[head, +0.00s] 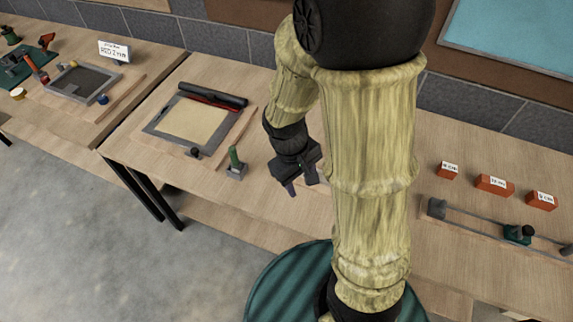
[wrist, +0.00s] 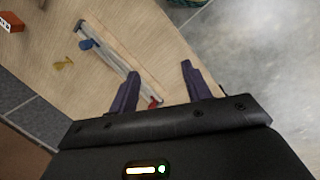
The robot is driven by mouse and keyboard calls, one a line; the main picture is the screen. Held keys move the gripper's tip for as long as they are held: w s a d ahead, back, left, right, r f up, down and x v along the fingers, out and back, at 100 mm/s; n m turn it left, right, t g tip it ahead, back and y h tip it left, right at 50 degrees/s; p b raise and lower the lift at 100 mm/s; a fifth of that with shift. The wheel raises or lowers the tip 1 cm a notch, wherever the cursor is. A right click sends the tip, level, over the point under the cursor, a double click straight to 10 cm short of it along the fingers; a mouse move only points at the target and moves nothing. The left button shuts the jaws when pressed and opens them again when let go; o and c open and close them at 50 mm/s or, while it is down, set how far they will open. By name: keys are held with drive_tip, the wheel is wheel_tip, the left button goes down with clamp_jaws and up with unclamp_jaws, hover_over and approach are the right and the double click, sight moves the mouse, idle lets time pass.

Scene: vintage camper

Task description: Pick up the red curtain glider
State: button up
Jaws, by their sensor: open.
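A small red piece, likely the red curtain glider (wrist: 154,102), shows in the wrist view beside my left finger, partly hidden by my gripper. It is at the near end of a pale rail (wrist: 112,55) lying on the wooden bench. I cannot make out the red piece in the head view, where my arm covers part of the bench. My gripper (wrist: 160,69) is open, with nothing held between its fingers. It also shows in the head view (head: 304,190), pointing down over the bench, left of my arm.
A blue piece (wrist: 86,44) sits at the rail's far end, and a yellow piece (wrist: 63,65) lies beside the rail. Orange labelled blocks (head: 494,185) and a grey rail fixture (head: 475,221) are at right. A framed tray (head: 160,128) and a green-handled tool (head: 235,162) are at left.

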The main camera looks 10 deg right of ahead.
drive_tip(key=w+a+f+n+t+h+b, duration=0.1)
drive_tip(key=w+f+n+h+b, duration=0.1)
drive_tip(key=f+n+h, duration=0.2)
drive_tip(key=w+a+f+n+t+h+b, duration=0.2)
drive_tip(key=w+f+n+h, duration=0.1)
drive_tip(key=f+n, duration=0.3)
drive_tip(key=w+a+f+n+t+h+b, duration=0.1)
drive_tip(key=w+f+n+h+b, duration=0.1)
drive_tip(key=f+n+h+b, duration=0.1)
drive_tip(key=shift+w+a+f+n+t+h, duration=0.1)
drive_tip(key=shift+a+f+n+t+h, duration=0.1)
drive_tip(key=shift+f+n+h, duration=0.4)
drive_tip(key=shift+w+a+f+n+t+h, duration=0.1)
drive_tip(key=shift+a+f+n+t+h, duration=0.2)
drive_tip(key=shift+f, duration=0.5)
drive_tip(key=w+a+n+t, duration=0.1)
drive_tip(key=t, duration=0.1)
drive_tip(key=w+a+f+n+t+b, duration=0.1)
drive_tip(key=a+n+t, duration=0.1)
drive_tip(key=w+a+f+n+t+h, duration=0.1)
drive_tip(key=a+n, duration=0.1)
drive_tip(key=shift+f+t, duration=0.15)
drive_tip(key=shift+t, duration=0.25)
drive_tip(key=shift+w+a+t, duration=0.1)
drive_tip(key=shift+a+t, duration=0.2)
drive_tip(key=shift+a, duration=0.1)
drive_tip(key=shift+w+d, duration=0.1)
